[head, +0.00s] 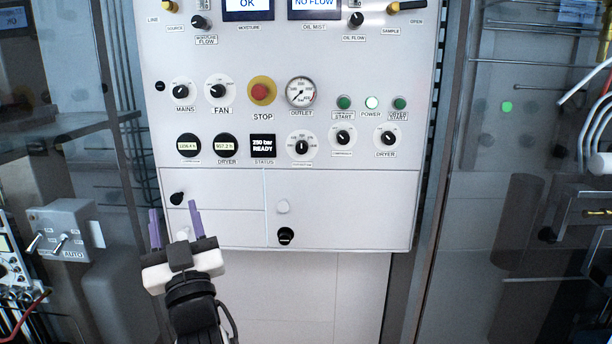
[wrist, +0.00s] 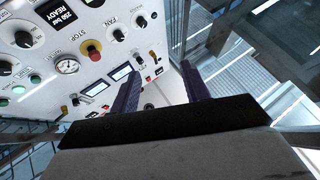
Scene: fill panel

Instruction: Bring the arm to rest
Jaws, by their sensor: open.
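My gripper (head: 175,228) is at the lower left of the head view, in front of the lower left part of the white control panel (head: 340,215). Its two purple fingers point up and stand apart with nothing between them. In the wrist view the fingers of my gripper (wrist: 158,92) are also spread and empty, with the panel (wrist: 115,70) beyond and to the left. I cannot tell the exact gap between the fingertips and the panel, but no contact shows.
The panel carries a red stop button (head: 262,91), a pressure gauge (head: 301,92) and several black knobs. A grey switch box (head: 68,230) stands at the left. Pipes and a grey frame (head: 585,215) are at the right. The area below the panel (head: 320,300) looks clear.

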